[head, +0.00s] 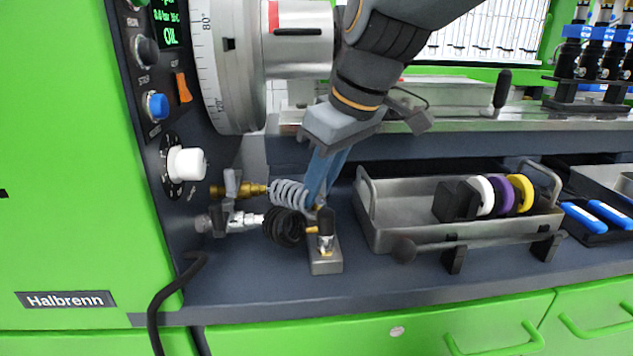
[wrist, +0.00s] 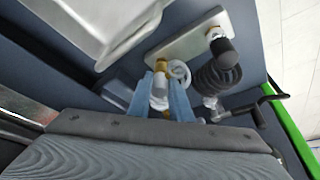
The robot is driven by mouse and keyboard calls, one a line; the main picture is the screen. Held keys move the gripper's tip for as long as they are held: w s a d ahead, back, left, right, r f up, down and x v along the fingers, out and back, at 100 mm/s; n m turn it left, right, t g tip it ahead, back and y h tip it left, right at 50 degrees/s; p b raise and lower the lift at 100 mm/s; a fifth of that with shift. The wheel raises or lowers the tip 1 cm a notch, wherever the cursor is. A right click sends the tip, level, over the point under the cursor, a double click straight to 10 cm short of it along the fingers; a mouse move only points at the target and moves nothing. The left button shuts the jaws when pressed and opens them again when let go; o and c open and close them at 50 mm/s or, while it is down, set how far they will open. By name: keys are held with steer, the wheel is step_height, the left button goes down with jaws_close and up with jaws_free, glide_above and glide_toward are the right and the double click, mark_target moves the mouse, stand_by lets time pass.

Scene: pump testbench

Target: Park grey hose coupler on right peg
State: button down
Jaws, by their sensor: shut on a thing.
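My gripper (head: 318,200) points down over the parking block, its blue fingers shut on the grey hose coupler. In the wrist view, the grey coupler (wrist: 160,88) sits between the fingertips, with a brass part (wrist: 162,66) at its end beside the block's plate (wrist: 178,45). The grey coiled hose (head: 289,193) runs from it to the left. The fingers hide most of the coupler in the head view. I cannot tell whether it touches a peg. The black coupler (head: 325,222) stands upright at the front of the parking block (head: 326,264), above a brass part.
The black coiled hose (head: 284,228) lies close in front of the grey one. Valve fittings (head: 232,205) stand to the left. A metal tray (head: 400,228) with coloured rings (head: 502,194) stands to the right.

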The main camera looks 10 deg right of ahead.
steer(key=shift+f, duration=0.1)
stand_by(0.3)
steer(key=c, duration=1.1)
jaws_free()
steer(key=shift+r+p, duration=3.3)
steer(key=shift+r, duration=0.5)
